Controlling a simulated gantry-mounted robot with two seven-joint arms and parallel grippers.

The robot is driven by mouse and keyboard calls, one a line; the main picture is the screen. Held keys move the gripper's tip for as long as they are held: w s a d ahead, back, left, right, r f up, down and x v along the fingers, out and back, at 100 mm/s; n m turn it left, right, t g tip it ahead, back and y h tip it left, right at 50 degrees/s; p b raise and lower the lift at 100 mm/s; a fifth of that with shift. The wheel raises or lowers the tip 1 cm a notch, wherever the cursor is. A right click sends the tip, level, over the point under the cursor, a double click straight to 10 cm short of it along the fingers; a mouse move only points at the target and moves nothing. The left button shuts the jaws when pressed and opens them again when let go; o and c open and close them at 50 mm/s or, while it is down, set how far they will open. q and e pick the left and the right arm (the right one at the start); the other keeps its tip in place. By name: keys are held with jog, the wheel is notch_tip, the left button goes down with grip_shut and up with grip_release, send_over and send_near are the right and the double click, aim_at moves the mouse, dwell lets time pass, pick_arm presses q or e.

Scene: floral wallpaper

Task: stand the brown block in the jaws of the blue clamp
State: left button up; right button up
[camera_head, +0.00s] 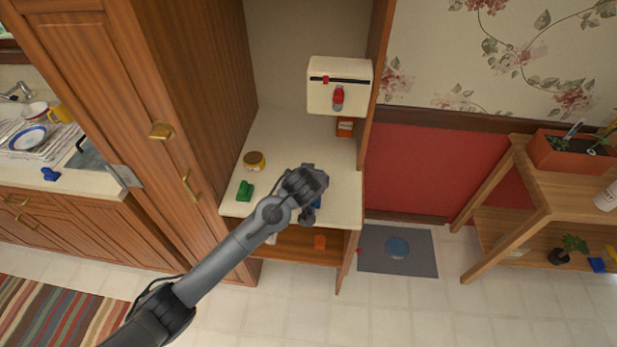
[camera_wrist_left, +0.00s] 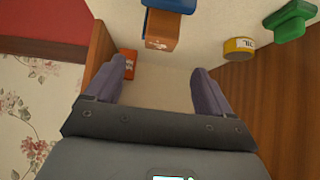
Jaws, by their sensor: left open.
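The brown block (camera_wrist_left: 161,32) shows in the left wrist view, with a lighter face toward the camera. It is right against the blue clamp (camera_wrist_left: 170,4), which is cut off by the top edge; I cannot tell whether the block is seated between its jaws. In the head view only a little of the blue clamp (camera_head: 317,202) shows beside my left gripper (camera_head: 318,179), and the block is hidden. My left gripper is over the white counter, its two fingers apart with nothing between them (camera_wrist_left: 155,88). The block lies beyond the fingertips. My right gripper is not in view.
On the counter (camera_head: 280,140) are a yellow tin (camera_head: 254,160), a green object (camera_head: 245,191) and an orange-red box (camera_head: 345,128) at the back right. A cream wall box (camera_head: 340,85) hangs above. Tall wooden cabinet sides flank the counter. An orange object (camera_head: 320,242) sits below the counter.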

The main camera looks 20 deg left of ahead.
pick_arm(q)
jog(key=s+f+m+g+h, duration=0.1)
jog(key=s+f, duration=0.2)
jog(key=s, duration=0.6)
jog(key=s+d+f+m+g+h, duration=0.1)
jog(key=s+f, duration=0.3)
jog(key=s, duration=0.5)
jog(key=s+f+m+g, duration=0.1)
jog(key=s+f+g, duration=0.15)
jog(key=s, duration=0.65)
jog(key=s+a+m, duration=0.1)
jog(key=s+a, duration=0.2)
jog(key=s, duration=0.9)
jog(key=shift+s+f+m+g, duration=0.15)
jog(key=shift+s+m+g, duration=0.1)
jog(key=shift+m+g, duration=0.15)
